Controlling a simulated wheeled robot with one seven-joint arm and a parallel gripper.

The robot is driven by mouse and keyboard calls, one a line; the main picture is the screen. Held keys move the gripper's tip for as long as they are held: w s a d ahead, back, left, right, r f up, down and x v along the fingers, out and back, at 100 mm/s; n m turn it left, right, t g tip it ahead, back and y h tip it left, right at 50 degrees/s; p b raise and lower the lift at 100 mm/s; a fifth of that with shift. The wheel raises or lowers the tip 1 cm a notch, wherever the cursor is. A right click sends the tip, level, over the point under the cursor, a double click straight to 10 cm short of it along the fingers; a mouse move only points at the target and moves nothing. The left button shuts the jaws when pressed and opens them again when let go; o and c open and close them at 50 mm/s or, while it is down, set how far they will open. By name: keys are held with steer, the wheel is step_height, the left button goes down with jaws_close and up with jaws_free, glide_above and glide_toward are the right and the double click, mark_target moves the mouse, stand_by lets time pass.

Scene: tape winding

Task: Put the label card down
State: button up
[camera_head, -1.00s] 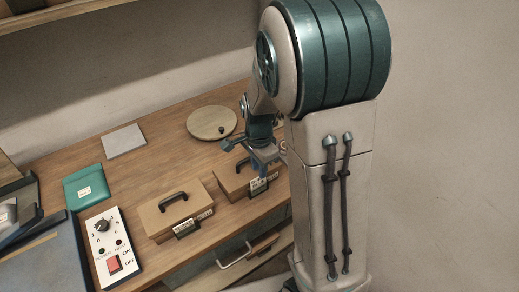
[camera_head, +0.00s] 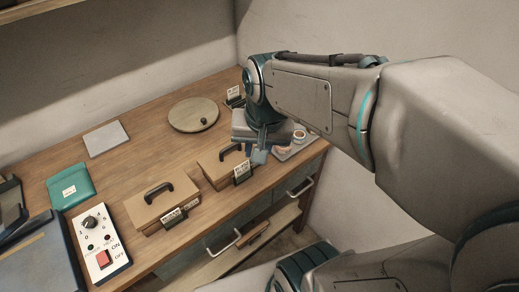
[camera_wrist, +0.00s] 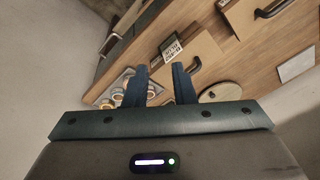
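A white label card with dark print (camera_head: 241,172) stands in a dark holder at the front right of the second tan box (camera_head: 222,170). In the wrist view the same card (camera_wrist: 172,48) shows beyond my fingertips, beside that box, and is apart from them. A similar card (camera_head: 174,217) stands in front of the first tan box (camera_head: 160,203). My gripper (camera_head: 262,145) is to the right of the second box, above the worktop. In the wrist view my gripper's fingers (camera_wrist: 161,68) are spread with nothing between them.
A tray with several rolls (camera_head: 297,143) lies at the right end of the worktop (camera_head: 145,130). A round wooden disc (camera_head: 193,115) is behind the boxes, with another card (camera_head: 235,93) further back. A switch panel (camera_head: 98,243) and green pouch (camera_head: 71,187) lie left. Drawers are below.

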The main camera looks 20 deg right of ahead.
steer(key=s+n, duration=0.2)
steer(key=n, duration=0.1)
steer(key=s+n+t, duration=0.1)
steer(key=s, duration=0.1)
steer(key=shift+s+r+n, duration=0.1)
steer(key=shift+r+n, duration=0.2)
steer(key=shift+r, duration=0.05)
stand_by(2.1)
